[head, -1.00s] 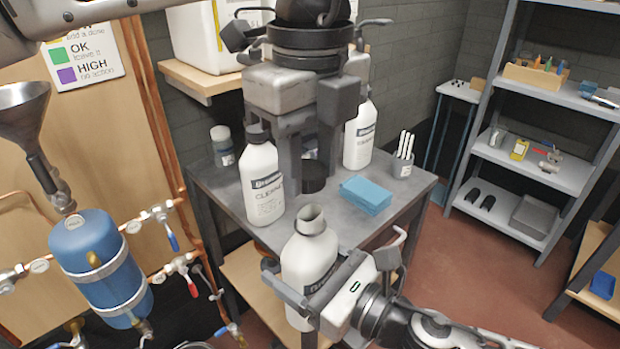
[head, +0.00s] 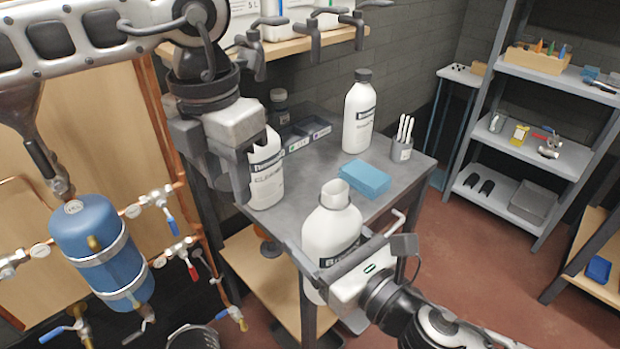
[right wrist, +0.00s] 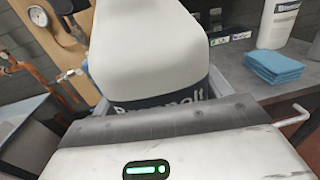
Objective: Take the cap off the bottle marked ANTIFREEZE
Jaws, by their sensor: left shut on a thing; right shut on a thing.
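My left gripper (head: 228,180) is at the table's left side, in front of the upper part of another white bottle (head: 267,180) marked CLEANER. It is shut on a dark cap, which its fingers now hide.
A third white bottle (head: 358,118), with a dark cap, stands at the back of the grey table (head: 305,183). A blue cloth stack (head: 361,178) and a pen cup (head: 402,148) stand to the right. A dark labelled tray (head: 306,134) lies behind. A blue tank (head: 95,245) is at the left.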

